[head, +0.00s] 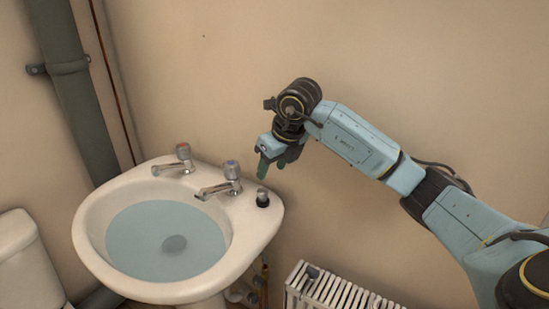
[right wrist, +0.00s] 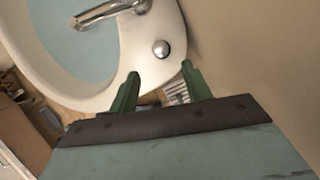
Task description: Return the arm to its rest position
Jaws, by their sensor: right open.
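My right arm (head: 355,145) comes in from the right in the head view and reaches toward the sink. Its gripper (head: 268,170) points down above the sink's right rim, with green fingers. In the right wrist view the two fingers of the gripper (right wrist: 160,78) are spread apart with nothing between them. A small dark plug with a metallic top (head: 262,198) stands on the sink's right rim, below and apart from the fingers; it also shows in the right wrist view (right wrist: 161,48). My left gripper is not in view.
The white sink (head: 262,230) holds water. A white radiator (head: 335,290) is below right. A grey pipe (head: 75,85) and a toilet (head: 25,265) are at left. The wall (head: 430,60) is behind.

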